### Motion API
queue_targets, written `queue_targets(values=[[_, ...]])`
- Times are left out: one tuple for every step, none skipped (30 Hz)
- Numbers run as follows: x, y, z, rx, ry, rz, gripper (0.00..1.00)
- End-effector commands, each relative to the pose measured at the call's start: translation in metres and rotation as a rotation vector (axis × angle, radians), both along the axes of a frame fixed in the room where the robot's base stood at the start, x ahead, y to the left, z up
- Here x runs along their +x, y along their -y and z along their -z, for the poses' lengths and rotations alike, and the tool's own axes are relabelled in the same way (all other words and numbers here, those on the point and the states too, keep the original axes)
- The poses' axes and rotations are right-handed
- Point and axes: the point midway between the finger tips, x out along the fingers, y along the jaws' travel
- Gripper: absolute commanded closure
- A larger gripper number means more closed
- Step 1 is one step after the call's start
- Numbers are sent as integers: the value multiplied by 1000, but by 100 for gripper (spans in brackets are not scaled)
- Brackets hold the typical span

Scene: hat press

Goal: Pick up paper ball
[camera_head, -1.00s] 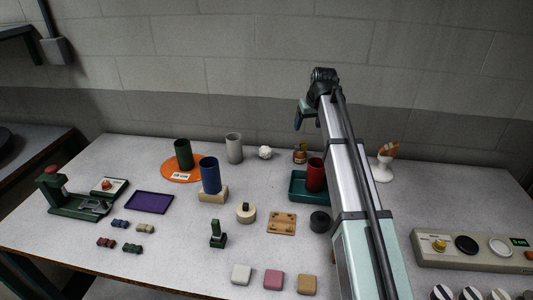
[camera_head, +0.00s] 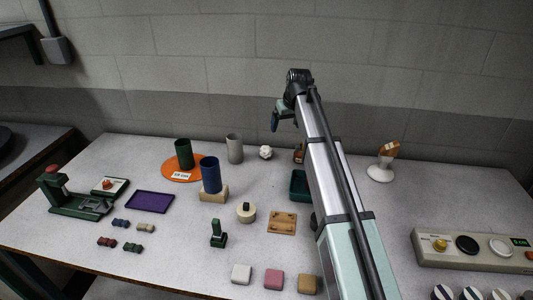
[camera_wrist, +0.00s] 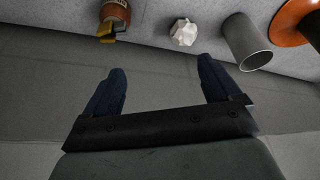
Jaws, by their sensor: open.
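The paper ball (camera_head: 265,152) is a small white crumpled lump on the table near its back edge, just right of the grey cylinder. It also shows in the wrist view (camera_wrist: 183,32), beyond the fingertips and roughly between their lines. My gripper (camera_head: 277,120) is above the back of the table in the head view, higher than the ball and a little to its right. In the wrist view my gripper (camera_wrist: 160,78) has its two dark blue fingers wide apart with nothing between them. The ball is apart from both fingers.
A grey cylinder (camera_head: 234,148) stands left of the ball. A small brown object with a yellow part (camera_wrist: 114,18) stands on its other side. A green cylinder (camera_head: 183,153) is on an orange disc (camera_head: 168,173). A blue cylinder (camera_head: 210,175) stands in front. The wall is close behind.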

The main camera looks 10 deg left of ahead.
Motion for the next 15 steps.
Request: queue_targets(values=[[11,-18,2,-3,-6,-17,10],[16,-27,3,-6,-9,-25,10],[22,-39,4,-10,-15,-36,10],[26,-47,5,-15,-20,-43,10],[30,-54,6,-20,-27,-50,10],[34,-63,8,-30,-37,-63,10],[38,-70,9,-39,-46,-76,10],[42,-75,11,-52,-55,-97,10],[47,-82,13,-69,-66,-128,10],[50,-86,14,-85,-76,-158,10],[52,-89,15,-98,-82,-186,10],[55,-91,16,-115,-92,-222,10],[57,-91,17,-128,-99,-248,10],[59,-92,17,-140,-104,-275,10],[61,-92,17,-157,-113,-311,10]])
